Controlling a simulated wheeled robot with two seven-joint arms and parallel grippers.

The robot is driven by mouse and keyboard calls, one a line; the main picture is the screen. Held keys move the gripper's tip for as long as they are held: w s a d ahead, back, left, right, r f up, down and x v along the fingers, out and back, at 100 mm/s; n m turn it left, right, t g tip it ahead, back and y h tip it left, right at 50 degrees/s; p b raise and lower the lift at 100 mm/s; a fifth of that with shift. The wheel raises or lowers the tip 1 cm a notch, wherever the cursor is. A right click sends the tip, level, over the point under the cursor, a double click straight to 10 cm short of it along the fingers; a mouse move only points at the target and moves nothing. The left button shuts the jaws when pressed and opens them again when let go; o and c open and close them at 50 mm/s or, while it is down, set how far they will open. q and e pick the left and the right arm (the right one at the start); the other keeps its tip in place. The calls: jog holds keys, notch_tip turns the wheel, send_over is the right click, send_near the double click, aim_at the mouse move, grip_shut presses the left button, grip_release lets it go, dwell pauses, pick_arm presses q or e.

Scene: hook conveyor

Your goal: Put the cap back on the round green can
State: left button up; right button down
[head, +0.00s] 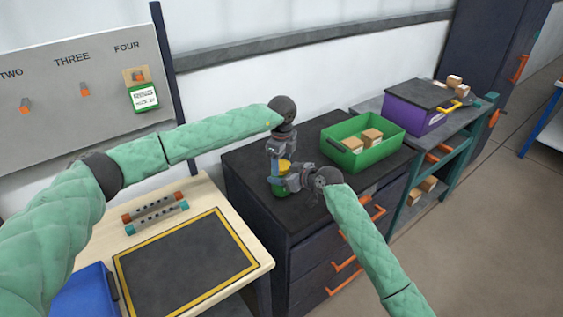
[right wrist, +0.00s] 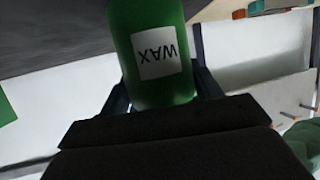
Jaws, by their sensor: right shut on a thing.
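The round green can (head: 280,191) is on the dark cabinet top, partly hidden by my grippers. In the right wrist view the can (right wrist: 152,45) carries a white label reading WAX, which appears upside down. My right gripper (head: 285,184) is shut on the can from the side. A yellow piece, seemingly the cap (head: 284,166), shows just above the can between it and my left gripper (head: 278,166). My left gripper points down from above. Its fingers partly hide the yellow piece, and I cannot tell whether they grip it or whether it touches the can.
A green bin (head: 362,158) with wooden blocks stands to the right on the cabinet top (head: 245,175). Beyond it is a purple box (head: 417,115) with a dark lid. A wooden table with a black mat (head: 185,265) is at front left. A hook board (head: 75,90) hangs behind.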

pick_arm(q)
jog(key=c, duration=0.4)
jog(key=shift+w+m, duration=0.1)
jog(key=shift+m, duration=1.5)
jog(key=o, duration=1.1)
jog(key=shift+r, duration=0.2)
jog(key=shift+r, duration=2.1)
jog(key=shift+c, duration=0.6)
jog(key=shift+r+n, duration=1.7)
jog(key=shift+r, duration=0.05)
